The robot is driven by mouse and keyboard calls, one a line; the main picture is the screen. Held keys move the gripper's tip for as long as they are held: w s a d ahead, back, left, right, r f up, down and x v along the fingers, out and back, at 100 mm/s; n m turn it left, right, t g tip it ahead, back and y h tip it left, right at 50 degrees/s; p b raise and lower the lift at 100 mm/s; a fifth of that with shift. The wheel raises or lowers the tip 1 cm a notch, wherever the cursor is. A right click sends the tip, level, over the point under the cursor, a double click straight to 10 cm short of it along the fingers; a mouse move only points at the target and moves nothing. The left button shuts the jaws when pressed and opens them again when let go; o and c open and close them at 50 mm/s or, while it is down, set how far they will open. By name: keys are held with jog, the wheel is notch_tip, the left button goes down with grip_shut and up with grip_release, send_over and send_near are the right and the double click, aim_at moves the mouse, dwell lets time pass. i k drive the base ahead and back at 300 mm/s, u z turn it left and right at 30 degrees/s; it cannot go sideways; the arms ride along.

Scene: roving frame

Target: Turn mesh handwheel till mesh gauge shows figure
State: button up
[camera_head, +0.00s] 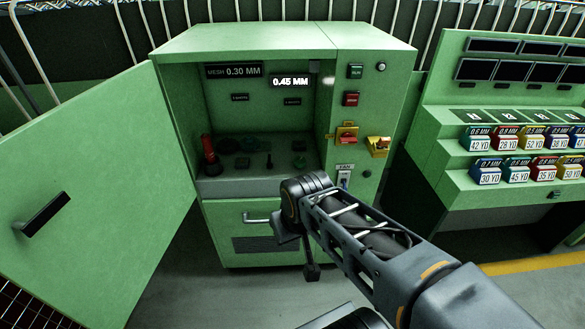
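A green cabinet (288,38) stands open ahead. Inside at its upper left, a dark plate (233,71) reads "MESH 0.30 MM". Right of it, a lit display (290,82) reads "0.45 MM". Low in the cabinet are several dark, roundish controls, one of them (228,145) at the left; I cannot tell which is the mesh handwheel. My arm reaches in from the lower right and ends in front of the cabinet. A dark end piece below my wrist, seemingly my gripper (312,272), hangs by the lower drawer, apart from the controls. Its fingers cannot be made out.
The cabinet door (95,190) is swung open to the left. A red lever (209,155) stands inside at the left. Buttons and yellow-backed switches (377,146) line the right panel. A drawer handle (262,218) sticks out below. A console (460,185) with coloured boxes stands right.

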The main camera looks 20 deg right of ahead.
aim_at(299, 162)
jog(key=u, duration=0.3)
jog(key=k, duration=0.8)
jog(key=u, duration=0.65)
jog(key=i, duration=1.1)
jog(key=z, duration=1.05)
jog(key=i, duration=0.95)
jog(key=z, duration=0.8)
